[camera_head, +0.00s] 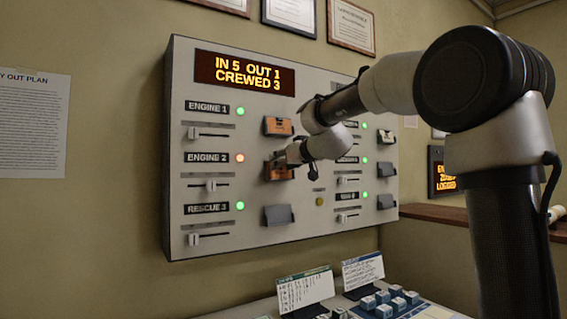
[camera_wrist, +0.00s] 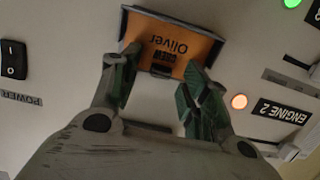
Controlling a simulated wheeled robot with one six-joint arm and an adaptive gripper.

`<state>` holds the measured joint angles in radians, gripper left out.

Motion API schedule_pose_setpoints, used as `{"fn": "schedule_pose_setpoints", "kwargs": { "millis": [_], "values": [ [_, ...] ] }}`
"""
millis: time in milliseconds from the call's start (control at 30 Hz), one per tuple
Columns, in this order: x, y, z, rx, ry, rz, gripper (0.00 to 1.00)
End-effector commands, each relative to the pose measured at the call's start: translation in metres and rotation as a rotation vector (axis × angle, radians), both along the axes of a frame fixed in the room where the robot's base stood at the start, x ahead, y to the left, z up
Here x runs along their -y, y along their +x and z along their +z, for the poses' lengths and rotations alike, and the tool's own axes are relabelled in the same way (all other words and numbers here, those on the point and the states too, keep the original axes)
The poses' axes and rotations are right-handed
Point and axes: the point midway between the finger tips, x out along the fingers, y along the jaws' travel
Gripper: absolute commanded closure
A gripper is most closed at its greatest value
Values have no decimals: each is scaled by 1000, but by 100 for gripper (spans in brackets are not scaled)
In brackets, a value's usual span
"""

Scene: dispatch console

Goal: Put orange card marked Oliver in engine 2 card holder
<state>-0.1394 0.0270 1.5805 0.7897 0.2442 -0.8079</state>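The orange card marked Oliver (camera_wrist: 172,38) sits in a dark card holder (camera_wrist: 124,24) on the console, upside down in the wrist view. In the head view the card (camera_head: 281,174) shows partly behind my gripper (camera_head: 280,161), in the Engine 2 row. The Engine 2 label (camera_wrist: 283,111) is beside the holder in the wrist view. My gripper (camera_wrist: 162,62) is open, with its green-padded fingers apart and overlapping the card's near edge in the picture. I cannot tell whether a finger touches the card.
Another orange card (camera_head: 278,126) is in the Engine 1 holder above. An empty-looking grey holder (camera_head: 278,215) is below, by Rescue 3. Sliders and lamps line the console (camera_head: 245,235). Two written cards (camera_head: 305,290) stand on the desk, near several small blocks (camera_head: 390,300).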

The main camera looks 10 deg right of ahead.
Motion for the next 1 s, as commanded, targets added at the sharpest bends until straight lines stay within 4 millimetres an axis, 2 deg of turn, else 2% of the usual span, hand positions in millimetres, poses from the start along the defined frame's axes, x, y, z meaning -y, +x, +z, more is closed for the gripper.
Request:
{"fn": "schedule_pose_setpoints", "kwargs": {
  "millis": [267,367,700,833,1000],
  "values": [
    [2,-5,2,1,0,0,54],
    [6,-17,5,2,0,-1,54],
    [29,-86,20,3,1,-2,54],
    [34,-103,23,1,-1,-1,54],
    [36,-112,24,0,-1,0,54]
  ]
}}
